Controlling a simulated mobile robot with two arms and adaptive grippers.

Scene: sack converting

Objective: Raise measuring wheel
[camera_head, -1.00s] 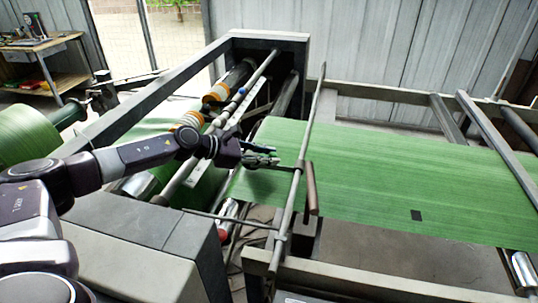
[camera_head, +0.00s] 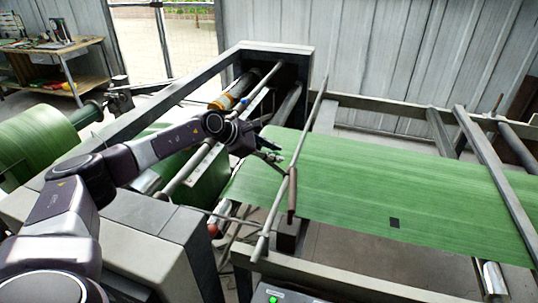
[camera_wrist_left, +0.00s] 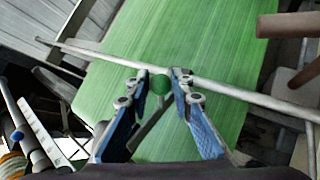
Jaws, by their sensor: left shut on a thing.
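My left gripper (camera_head: 272,156) is over the green woven web (camera_head: 340,185), beside the long grey crossbar (camera_head: 309,117). A short grey lever (camera_wrist_left: 150,128) shows below the knob between the fingers. The crossbar (camera_wrist_left: 245,95) passes behind the fingertips. A brown cylinder (camera_head: 292,194) hangs by the crossbar; I cannot tell whether it is the measuring wheel. My right gripper is not in view.
The machine's dark frame (camera_head: 277,47) and rollers (camera_head: 240,88) stand behind my left arm. A grey cabinet (camera_head: 150,240) lies below the arm. Slanted frame bars (camera_head: 490,160) cross the web at right. A green roll (camera_head: 35,135) is at far left.

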